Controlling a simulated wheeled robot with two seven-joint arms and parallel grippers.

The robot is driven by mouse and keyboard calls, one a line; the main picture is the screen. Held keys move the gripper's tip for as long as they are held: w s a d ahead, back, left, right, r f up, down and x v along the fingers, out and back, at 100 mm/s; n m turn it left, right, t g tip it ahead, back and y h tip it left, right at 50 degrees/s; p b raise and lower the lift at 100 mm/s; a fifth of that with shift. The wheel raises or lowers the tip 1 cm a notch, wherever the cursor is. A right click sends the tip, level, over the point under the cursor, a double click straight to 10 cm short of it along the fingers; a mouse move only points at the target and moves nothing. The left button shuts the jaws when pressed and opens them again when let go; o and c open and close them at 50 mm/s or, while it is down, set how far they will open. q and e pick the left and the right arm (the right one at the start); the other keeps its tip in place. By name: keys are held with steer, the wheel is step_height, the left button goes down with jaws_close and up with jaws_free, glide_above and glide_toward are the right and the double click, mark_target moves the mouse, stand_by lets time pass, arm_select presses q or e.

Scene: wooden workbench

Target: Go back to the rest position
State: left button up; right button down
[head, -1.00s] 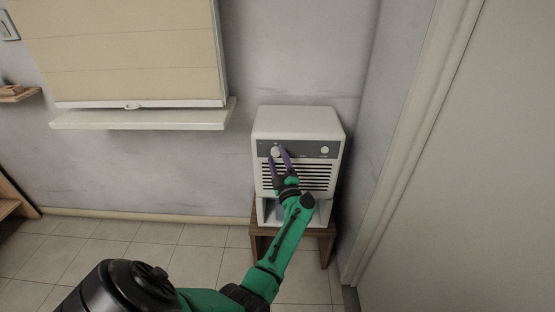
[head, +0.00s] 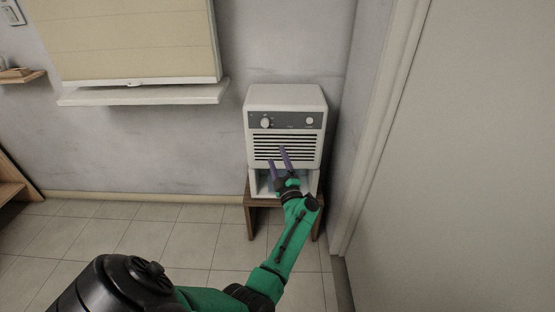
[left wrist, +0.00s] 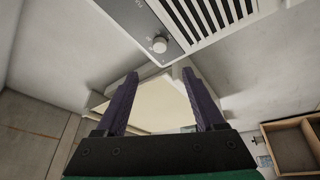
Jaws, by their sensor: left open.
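My left gripper (head: 277,156) is open and empty, with two purple fingers pointing up in front of the white appliance (head: 287,97). In the head view its fingertips overlap the appliance's dark slatted grille, below the left knob (head: 265,123). A second knob (head: 309,121) sits at the right of the dark panel. In the left wrist view the open gripper (left wrist: 160,80) shows with nothing between its fingers, and a round knob (left wrist: 159,44) shows beyond them, apart from both fingertips. My right gripper is not in view.
The appliance stands on a small wooden stool (head: 262,201) near the wall corner. A door frame (head: 375,120) is close on the right. A window sill (head: 145,96) juts out at the upper left. Tiled floor (head: 120,222) is clear to the left.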

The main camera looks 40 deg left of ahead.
arm_select(q)
steer(key=s+d+f+m+t+h, duration=0.15)
steer(key=d+f+m+h, duration=0.3)
steer(key=f, duration=0.45)
steer(key=s+d+f+m+h, duration=0.2)
steer(key=d+f+m+h, duration=0.3)
steer(key=f, duration=0.3)
steer(key=s+d+f+m+t+h, duration=0.1)
steer(key=s+d+f+m+h, duration=0.15)
steer(key=f+m+h, duration=0.4)
steer(key=s+d+f+m+g, duration=0.4)
steer(key=s+f, duration=0.6)
steer(key=f, duration=0.3)
steer(key=s+a+f+m+g+h, duration=0.1)
steer(key=s+f+m+g, duration=0.35)
steer(key=s, duration=1.05)
steer(key=s+f+m+g, duration=0.1)
steer(key=s+f+g, duration=0.55)
steer(key=s, duration=0.85)
step_height(320, 180, up, 12)
steer(key=t+p, duration=0.1)
steer(key=p, duration=1.1)
steer(key=shift+f+p, duration=0.2)
steer(key=shift+p, duration=0.2)
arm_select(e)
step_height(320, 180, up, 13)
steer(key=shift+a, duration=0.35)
